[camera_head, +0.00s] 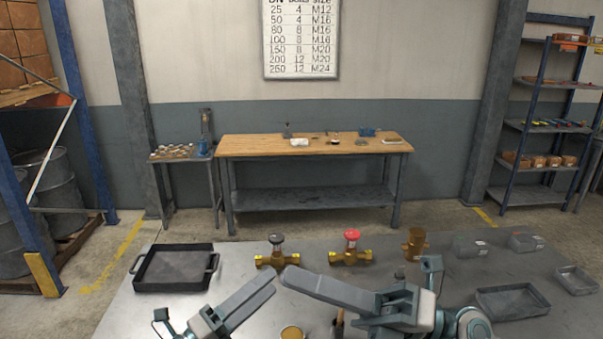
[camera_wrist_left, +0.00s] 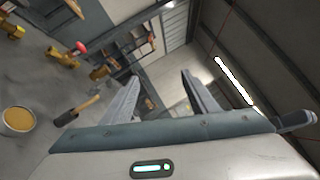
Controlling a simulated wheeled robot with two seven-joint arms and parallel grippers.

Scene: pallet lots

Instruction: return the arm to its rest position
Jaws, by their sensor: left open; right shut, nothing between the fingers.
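My left gripper (camera_head: 268,282) reaches in from the lower left over the front of the grey table (camera_head: 225,285). It holds nothing. In the left wrist view its two fingers (camera_wrist_left: 160,79) stand apart with a clear gap between them. My right gripper (camera_head: 290,278) comes from the lower right and points left. Its fingers are together and empty. In the head view the two grippers' tips come close to each other; I cannot tell the exact gap. Both are above the table, behind the yellow-filled can (camera_head: 292,333) in the picture.
A black tray (camera_head: 150,286) is at left. A dark-knobbed valve (camera_head: 276,256), a red-knobbed valve (camera_head: 351,254) and a brass fitting (camera_head: 415,245) stand behind the grippers. Clear bins (camera_head: 470,246) and a dark tray (camera_head: 512,301) are at right. A wooden-handled tool (camera_wrist_left: 78,110) lies near the can.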

